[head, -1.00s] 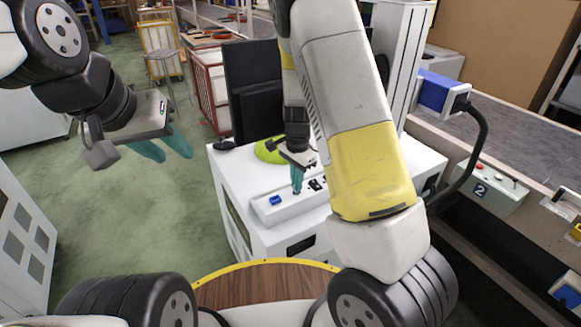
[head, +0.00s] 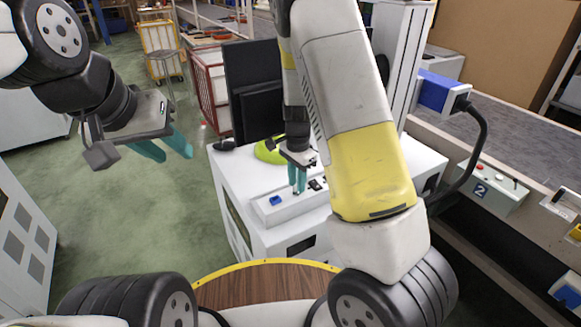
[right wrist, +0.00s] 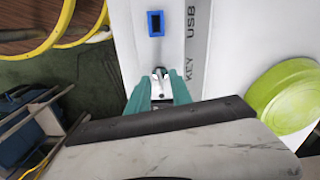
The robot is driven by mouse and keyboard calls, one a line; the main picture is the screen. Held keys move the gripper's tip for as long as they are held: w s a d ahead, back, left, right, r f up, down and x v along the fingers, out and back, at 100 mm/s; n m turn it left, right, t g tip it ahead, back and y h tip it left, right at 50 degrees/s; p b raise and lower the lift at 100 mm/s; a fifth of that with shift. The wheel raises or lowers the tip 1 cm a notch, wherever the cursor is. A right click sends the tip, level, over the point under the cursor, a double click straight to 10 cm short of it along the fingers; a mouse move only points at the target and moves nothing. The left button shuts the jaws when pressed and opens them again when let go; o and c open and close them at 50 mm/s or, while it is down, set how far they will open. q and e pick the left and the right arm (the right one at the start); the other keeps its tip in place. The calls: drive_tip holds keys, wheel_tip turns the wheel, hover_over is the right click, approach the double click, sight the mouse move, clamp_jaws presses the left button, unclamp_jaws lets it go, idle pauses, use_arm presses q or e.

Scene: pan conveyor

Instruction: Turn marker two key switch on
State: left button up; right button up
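The key switch (right wrist: 160,74) is a small metal part on a white panel, beside printed "KEY" lettering in the right wrist view. My right gripper (head: 298,190) is low over the white panel (head: 318,203) on the machine. In the right wrist view its teal fingers (right wrist: 160,88) stand apart on either side of the key switch. Whether either finger touches it is unclear. In the head view the switch is mostly hidden by the fingers. My left gripper (head: 170,152) is open and empty in the air at the left, far from the panel.
A blue USB port (head: 275,199) is on the same panel. A black monitor (head: 257,100) and a green round object (head: 268,151) are behind. Green floor (head: 130,220) is clear at left.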

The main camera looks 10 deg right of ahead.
wheel_tip(320, 180, up, 8)
drive_tip(key=shift+f, duration=0.2)
idle(0.3)
drive_tip(key=s+d+r+n+t+y, duration=0.2)
drive_tip(key=s+r+n+t, duration=0.4)
drive_tip(key=s+r+n, duration=0.6)
drive_tip(key=s+d+r, duration=0.1)
drive_tip(key=s+r, duration=0.8)
drive_tip(key=s, duration=0.1)
